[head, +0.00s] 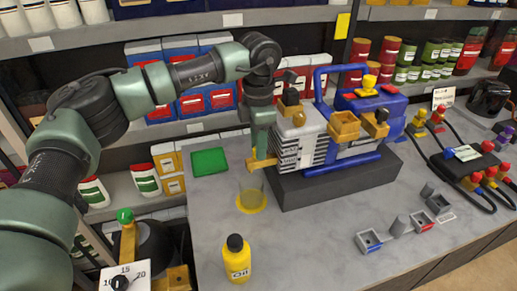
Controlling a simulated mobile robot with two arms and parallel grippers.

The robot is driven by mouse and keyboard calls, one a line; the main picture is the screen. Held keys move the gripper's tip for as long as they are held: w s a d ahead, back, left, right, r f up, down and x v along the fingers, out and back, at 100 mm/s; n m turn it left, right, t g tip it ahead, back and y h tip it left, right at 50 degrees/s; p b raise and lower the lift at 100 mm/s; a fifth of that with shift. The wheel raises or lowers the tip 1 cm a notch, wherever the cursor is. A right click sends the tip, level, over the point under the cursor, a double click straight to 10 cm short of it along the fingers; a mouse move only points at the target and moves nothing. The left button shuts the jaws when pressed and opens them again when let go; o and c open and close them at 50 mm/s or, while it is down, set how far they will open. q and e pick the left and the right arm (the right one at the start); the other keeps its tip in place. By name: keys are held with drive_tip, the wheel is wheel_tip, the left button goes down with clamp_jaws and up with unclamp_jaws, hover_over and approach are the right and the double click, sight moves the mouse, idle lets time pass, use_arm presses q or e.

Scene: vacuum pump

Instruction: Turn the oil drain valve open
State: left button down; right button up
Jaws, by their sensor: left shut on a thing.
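The vacuum pump (300,142), with a grey finned body and blue frame, stands on a dark block on the grey bench. My left arm comes in from the left, and its gripper (260,163) points down at the pump's lower left end. The gripper is shut on the small yellow oil drain valve (263,164), which is largely hidden by the fingers. How far the valve is turned cannot be told. A clear beaker (251,198) with a yellow bottom stands just below the valve. My right gripper is not in view.
A yellow oil bottle (237,261) with a black cap stands at the bench front. A green pad (209,161) lies left of the pump. Small grey parts (397,226) and black hoses (439,168) lie to the right. Stocked shelves stand behind.

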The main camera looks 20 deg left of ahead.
use_arm(q)
drive_tip(key=n+b, duration=0.2)
drive_tip(key=n, duration=0.4)
drive_tip(key=n+b, duration=0.1)
drive_tip(key=n, duration=0.2)
drive_tip(key=shift+n, duration=0.4)
drive_tip(key=shift+n+b, duration=0.6)
drive_tip(key=shift+n, duration=0.9)
drive_tip(key=c, duration=1.1)
unclamp_jaws()
drive_tip(key=shift+r, duration=0.15)
